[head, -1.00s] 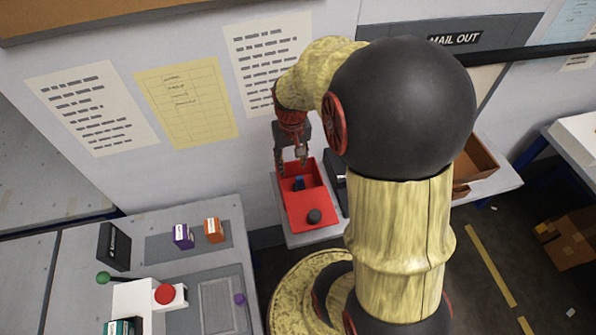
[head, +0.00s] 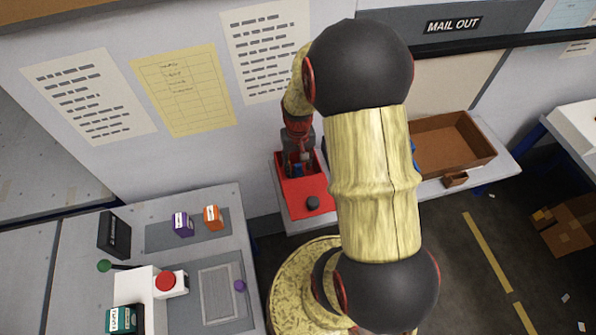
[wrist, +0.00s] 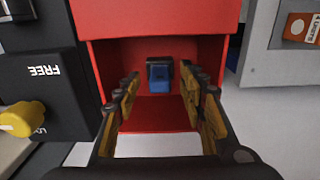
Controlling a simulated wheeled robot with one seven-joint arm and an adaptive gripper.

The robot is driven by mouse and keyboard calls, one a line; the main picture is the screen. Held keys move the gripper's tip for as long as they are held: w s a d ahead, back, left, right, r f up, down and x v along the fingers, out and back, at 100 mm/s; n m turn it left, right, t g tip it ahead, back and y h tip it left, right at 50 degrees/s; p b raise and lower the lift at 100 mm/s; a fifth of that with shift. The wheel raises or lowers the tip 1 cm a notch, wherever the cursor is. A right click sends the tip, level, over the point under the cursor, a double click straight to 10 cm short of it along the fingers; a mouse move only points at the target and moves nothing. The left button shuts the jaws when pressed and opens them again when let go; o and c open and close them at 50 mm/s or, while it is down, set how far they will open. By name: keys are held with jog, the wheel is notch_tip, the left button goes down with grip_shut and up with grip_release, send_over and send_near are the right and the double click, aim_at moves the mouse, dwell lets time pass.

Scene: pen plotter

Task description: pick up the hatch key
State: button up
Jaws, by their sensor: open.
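The hatch key appears to be the small blue piece with a dark block (wrist: 160,76) inside an open red box (wrist: 110,62) in the wrist view. It stands toward the back of the box, between my fingers in the picture. My gripper (wrist: 160,88) is open and empty, its two yellow-padded fingers apart on either side of the blue piece. I cannot tell how far in depth the fingers are from it. In the head view my gripper (head: 300,170) reaches down into the red box (head: 290,208) and mostly hides the key.
A black knob (head: 313,203) sits on the red box's front part. A black unit marked FREE with a yellow knob (wrist: 22,119) stands close beside the box. A brown tray (head: 478,160) is to the right. A panel with a red button (head: 165,281) is at lower left.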

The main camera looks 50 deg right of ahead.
jog(key=shift+c, duration=0.3)
grip_shut()
dwell(0.3)
